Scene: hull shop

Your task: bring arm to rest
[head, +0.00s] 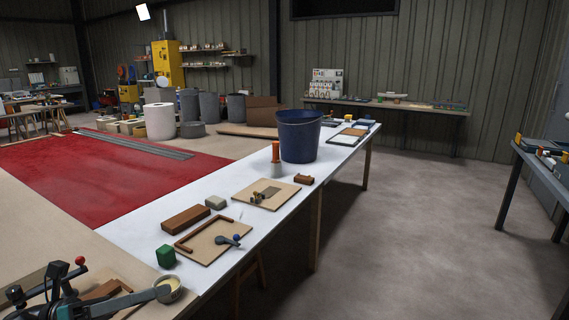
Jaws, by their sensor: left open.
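My left gripper (112,283) is in the bottom left corner of the head view, low over the near end of the workbench (140,235). Its jaws are open, and I see nothing held between them. Dark parts overlap there, so its outline is partly unclear, and the picture's edge cuts off the arm behind it. A small round tin (169,289) is close beside the grey finger; I cannot tell whether they touch. A brown wooden piece (103,290) lies behind that finger. My right gripper is not in view.
Farther along are another board (266,200), an orange-topped bottle (276,160) and a blue bucket (299,137).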

